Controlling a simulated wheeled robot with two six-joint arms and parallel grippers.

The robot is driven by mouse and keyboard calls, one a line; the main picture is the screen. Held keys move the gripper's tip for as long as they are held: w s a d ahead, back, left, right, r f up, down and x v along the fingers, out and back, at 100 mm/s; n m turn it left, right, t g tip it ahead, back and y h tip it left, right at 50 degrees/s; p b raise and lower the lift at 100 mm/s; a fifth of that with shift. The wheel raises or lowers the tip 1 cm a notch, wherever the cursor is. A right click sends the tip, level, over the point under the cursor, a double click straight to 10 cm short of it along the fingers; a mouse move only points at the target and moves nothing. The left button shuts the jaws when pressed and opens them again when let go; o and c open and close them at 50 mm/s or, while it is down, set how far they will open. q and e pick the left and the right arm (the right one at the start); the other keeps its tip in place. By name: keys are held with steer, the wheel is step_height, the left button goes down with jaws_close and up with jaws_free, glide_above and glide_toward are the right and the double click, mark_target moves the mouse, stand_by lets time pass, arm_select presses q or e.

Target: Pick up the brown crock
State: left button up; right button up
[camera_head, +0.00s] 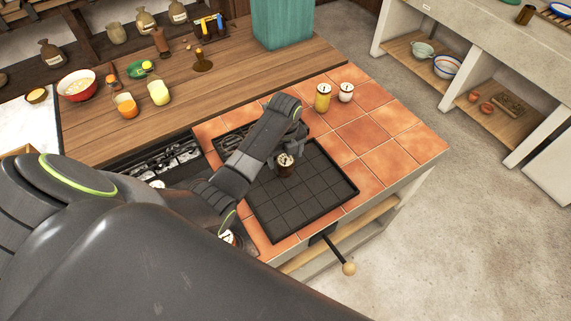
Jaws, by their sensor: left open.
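The brown crock (285,168) is a small dark pot with a pale top. It stands upright on the black gridded plate (322,205) set in the orange tiled counter, near the plate's upper left part. My left gripper (291,148) is right above and behind the crock, pointing down, with its jaws open. My arm link covers much of the gripper, so I cannot tell whether the fingers are around the crock or only beside it. My right gripper is out of view.
A yellow crock (322,98) and a white crock (346,92) stand on the tiles behind the plate. Another pale-topped pot (228,237) is partly hidden by my arm. A wooden counter (215,88) with bowls and jars lies behind. The plate's right side is clear.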

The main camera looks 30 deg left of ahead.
mark_target(286, 160)
arm_select(q)
steer(key=shift+w+d+f+p, duration=0.1)
steer(key=shift+f+p, duration=0.4)
steer(key=shift+f, duration=2.05)
steer(key=c, duration=1.2)
